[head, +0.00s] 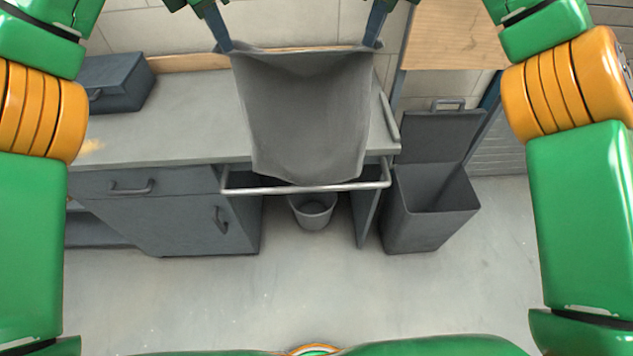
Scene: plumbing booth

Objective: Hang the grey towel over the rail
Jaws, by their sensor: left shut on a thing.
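The grey towel (305,115) hangs spread out between my two grippers, its upper edge sagging in the middle. My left gripper (224,46) is shut on its upper left corner. My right gripper (375,42) is at its upper right corner and appears shut on it. The metal rail (240,190) runs along the front of the bench, below the towel. The towel's lower edge comes down almost to the rail in the picture and covers part of the bench top. I cannot tell whether it touches the rail.
The grey bench (165,125) has a drawer and cupboard on the left. A dark toolbox (115,82) stands on its left end. A small bucket (313,212) is under the rail. A dark bin (430,215) with its lid up stands to the right. The floor in front is clear.

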